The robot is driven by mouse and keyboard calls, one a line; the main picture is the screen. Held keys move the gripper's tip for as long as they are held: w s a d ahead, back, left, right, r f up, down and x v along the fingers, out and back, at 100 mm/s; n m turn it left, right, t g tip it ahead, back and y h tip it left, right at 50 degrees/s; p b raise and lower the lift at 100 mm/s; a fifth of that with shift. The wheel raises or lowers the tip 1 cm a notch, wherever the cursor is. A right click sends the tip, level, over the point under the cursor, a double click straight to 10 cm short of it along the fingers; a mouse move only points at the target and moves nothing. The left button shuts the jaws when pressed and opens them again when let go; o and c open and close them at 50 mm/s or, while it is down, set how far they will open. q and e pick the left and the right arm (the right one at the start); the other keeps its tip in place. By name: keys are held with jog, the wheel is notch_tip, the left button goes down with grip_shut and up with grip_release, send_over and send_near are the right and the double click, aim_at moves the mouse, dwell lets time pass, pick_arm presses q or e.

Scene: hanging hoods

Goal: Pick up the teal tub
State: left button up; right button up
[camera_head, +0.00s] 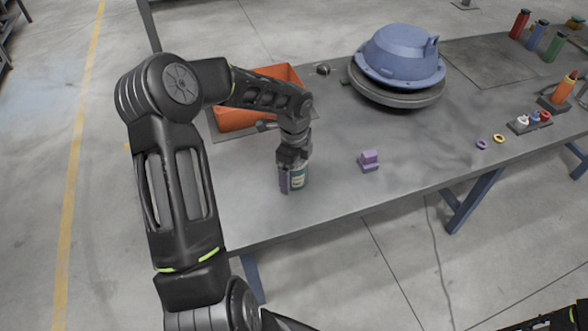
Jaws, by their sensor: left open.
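The teal tub (299,179) stands upright on the grey table near its front left edge, a small can-like tub with a pale label. My left gripper (292,176) reaches down over it from above, with its jaws open. One finger shows along the tub's left side. The gripper hides the tub's top and part of its left side, and I cannot tell whether the fingers touch it. Only a dark part of my right arm shows in the bottom right corner; its gripper is out of view.
An orange bin (238,119) stands behind my left arm. A blue hood (400,55) rests on a dark round base (397,95) at the back. A purple block (369,161) lies right of the tub. Several bottles and small rings are far right. The table's front middle is clear.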

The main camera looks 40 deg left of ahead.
pick_arm(q)
jog(key=shift+c, duration=0.5)
jog(key=c, duration=1.9)
jog(key=shift+o, duration=0.2)
jog(key=shift+r, duration=0.1)
notch_tip(320, 180, up, 10)
jog(key=shift+f+b, duration=0.1)
jog(key=shift+b, duration=0.55)
